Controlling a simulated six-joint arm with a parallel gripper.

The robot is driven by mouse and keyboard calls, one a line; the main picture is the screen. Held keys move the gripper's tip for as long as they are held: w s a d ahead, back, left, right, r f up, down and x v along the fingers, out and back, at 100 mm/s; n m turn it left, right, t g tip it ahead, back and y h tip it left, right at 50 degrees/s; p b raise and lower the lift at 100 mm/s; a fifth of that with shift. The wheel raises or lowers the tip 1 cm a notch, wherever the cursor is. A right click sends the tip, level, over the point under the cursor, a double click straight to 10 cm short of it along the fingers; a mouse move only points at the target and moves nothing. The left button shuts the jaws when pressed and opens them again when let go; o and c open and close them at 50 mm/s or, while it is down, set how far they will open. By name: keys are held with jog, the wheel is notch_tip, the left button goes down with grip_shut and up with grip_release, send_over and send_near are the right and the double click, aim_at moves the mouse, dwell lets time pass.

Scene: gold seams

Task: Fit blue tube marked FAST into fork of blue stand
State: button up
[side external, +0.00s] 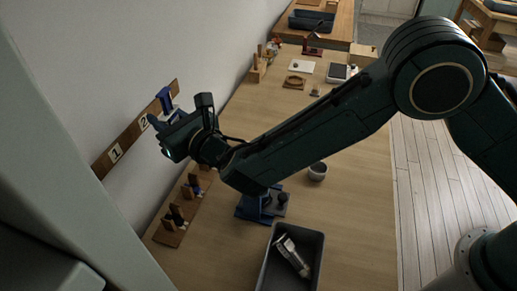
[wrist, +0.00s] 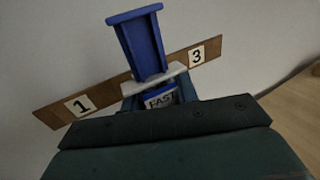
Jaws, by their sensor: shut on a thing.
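My gripper (wrist: 158,96) is shut on the blue tube (wrist: 143,45), which shows in the wrist view with a wide flat end at the top, a pale band across it and a FAST label by the jaws. In the side view the tube (side external: 164,98) sticks up above my gripper (side external: 165,118), in front of the numbered wall board. I cannot tell whether the tube touches the board. The blue stand (side external: 247,206) is on the table, well below and to the right of my gripper. My arm covers part of it, and its fork is not clear.
The wooden wall board (side external: 128,138) carries number plates. A wooden rack (side external: 168,237) with several dark pieces stands on the table by the wall. A dark bin (side external: 318,262) holds a silver piece, near the stand. A grey cup (side external: 317,171) stands behind. The table's right side is clear.

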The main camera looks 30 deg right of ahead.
jog(key=shift+f, duration=7.2)
jog(key=shift+f, duration=0.1)
jog(key=o, duration=1)
jog(key=shift+c, duration=0.2)
jog(key=shift+s, duration=0.1)
jog(key=shift+v, duration=0.85)
jog(key=v, duration=0.2)
jog(key=shift+s+d, duration=0.1)
jog(key=shift+s, duration=0.25)
notch_tip(320, 180, up, 7)
jog(key=shift+s, duration=0.2)
